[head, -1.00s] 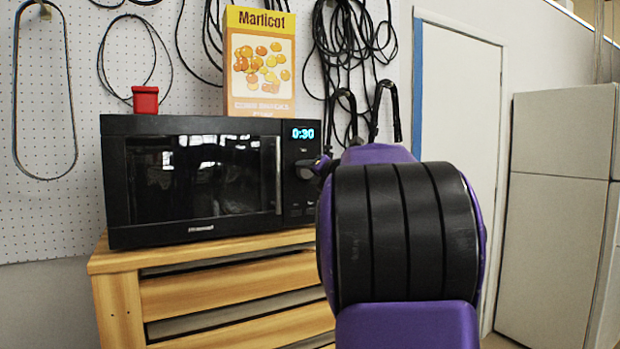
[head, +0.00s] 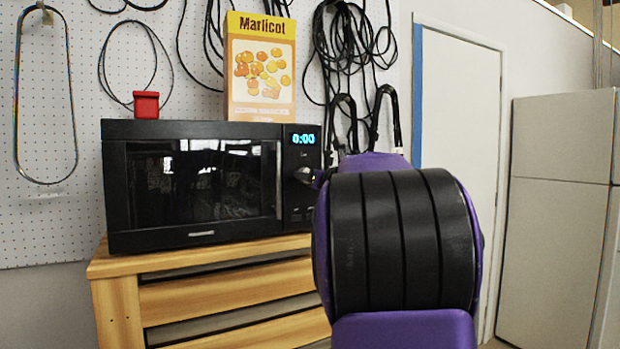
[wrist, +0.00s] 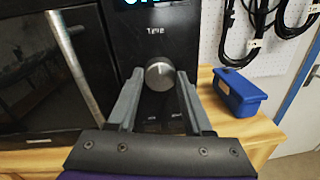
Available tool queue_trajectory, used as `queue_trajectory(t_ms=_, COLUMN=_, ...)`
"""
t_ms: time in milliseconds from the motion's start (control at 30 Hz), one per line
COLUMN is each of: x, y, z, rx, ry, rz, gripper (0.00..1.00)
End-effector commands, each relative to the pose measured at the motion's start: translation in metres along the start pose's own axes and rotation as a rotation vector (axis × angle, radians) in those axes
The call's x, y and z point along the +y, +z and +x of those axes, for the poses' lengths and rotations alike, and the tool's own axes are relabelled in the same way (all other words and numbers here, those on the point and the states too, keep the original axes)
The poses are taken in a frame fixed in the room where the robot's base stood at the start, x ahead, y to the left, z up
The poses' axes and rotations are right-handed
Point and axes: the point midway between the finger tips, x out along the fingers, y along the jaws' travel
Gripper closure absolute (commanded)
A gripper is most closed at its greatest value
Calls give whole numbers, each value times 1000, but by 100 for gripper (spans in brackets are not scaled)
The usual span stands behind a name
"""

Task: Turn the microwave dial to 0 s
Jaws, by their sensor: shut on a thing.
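The black microwave (head: 160,132) stands on a wooden cabinet, its door shut. Its display (head: 303,139) reads 0:00 in the head view. The dial (wrist: 159,74) is a round grey knob below the display and the word "Time" in the wrist view. My gripper (wrist: 158,88) is at the control panel, one finger on each side of the dial, shut on it. In the head view my purple and black arm hides the gripper and part of the panel's right side.
The wooden cabinet (head: 118,290) bears the microwave. A red object (head: 146,105) and a Marlicot box (head: 260,65) are on top of the microwave. A blue container (wrist: 238,92) sits right of my gripper. Black cables (head: 345,60) hang on the pegboard behind.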

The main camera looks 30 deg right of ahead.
Motion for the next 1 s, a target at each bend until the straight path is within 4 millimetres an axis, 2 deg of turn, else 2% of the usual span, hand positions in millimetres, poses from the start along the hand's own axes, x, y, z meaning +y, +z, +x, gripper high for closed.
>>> queue_trajectory(t_ms=367, x=0, y=2, z=0, rx=-3, ry=0, rz=-5, gripper=100)
queue_trajectory(t_ms=400, x=0, y=2, z=0, rx=-3, ry=0, rz=-5, gripper=43)
queue_trajectory(t_ms=533, x=0, y=2, z=0, rx=-2, ry=0, rz=-4, gripper=20)
queue_trajectory(t_ms=1000, x=1, y=0, z=0, rx=-1, ry=0, rz=-3, gripper=20)
